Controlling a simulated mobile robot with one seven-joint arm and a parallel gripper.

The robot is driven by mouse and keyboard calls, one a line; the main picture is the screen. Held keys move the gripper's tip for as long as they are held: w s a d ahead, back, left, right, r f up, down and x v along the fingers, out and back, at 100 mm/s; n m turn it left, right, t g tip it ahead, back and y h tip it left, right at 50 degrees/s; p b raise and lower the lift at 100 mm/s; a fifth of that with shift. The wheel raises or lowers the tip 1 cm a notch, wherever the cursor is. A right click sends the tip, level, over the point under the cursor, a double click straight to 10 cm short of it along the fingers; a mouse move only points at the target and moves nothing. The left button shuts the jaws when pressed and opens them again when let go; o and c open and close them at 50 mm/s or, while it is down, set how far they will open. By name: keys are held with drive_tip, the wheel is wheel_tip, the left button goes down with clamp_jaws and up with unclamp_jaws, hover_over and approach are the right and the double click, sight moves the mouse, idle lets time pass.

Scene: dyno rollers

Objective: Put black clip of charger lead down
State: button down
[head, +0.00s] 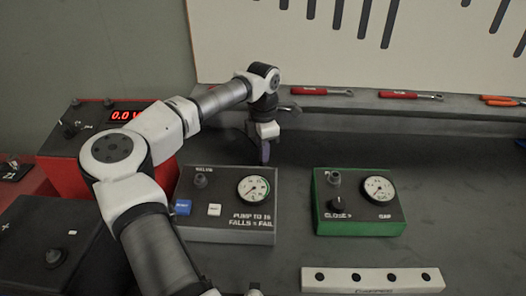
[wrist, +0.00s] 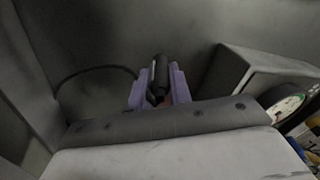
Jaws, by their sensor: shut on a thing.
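My gripper (head: 265,150) is above the bench behind the grey gauge box in the head view. In the wrist view my gripper (wrist: 158,90) has purple fingers shut on the black clip (wrist: 160,72). The clip is a dark, narrow piece standing up between the fingers. A thin dark lead (wrist: 85,72) curves away to the left of the fingers. In the head view the clip is too small and dark to make out. I cannot tell whether the clip touches the bench.
The grey gauge box (head: 228,228) stands in front of my gripper, and a green gauge box (head: 360,222) is to its right. A red charger (head: 90,130) reading 0.0 is at the left. Tools (head: 410,96) lie on the back ledge. The bench (head: 400,145) is clear behind the green box.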

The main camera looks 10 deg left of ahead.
drive_tip(key=shift+f, duration=0.75)
drive_tip(key=shift+f, duration=0.1)
drive_tip(key=c, duration=1.3)
unclamp_jaws()
wheel_tip(320, 180, up, 12)
drive_tip(key=shift+r+b, duration=0.1)
drive_tip(key=shift+b, duration=0.95)
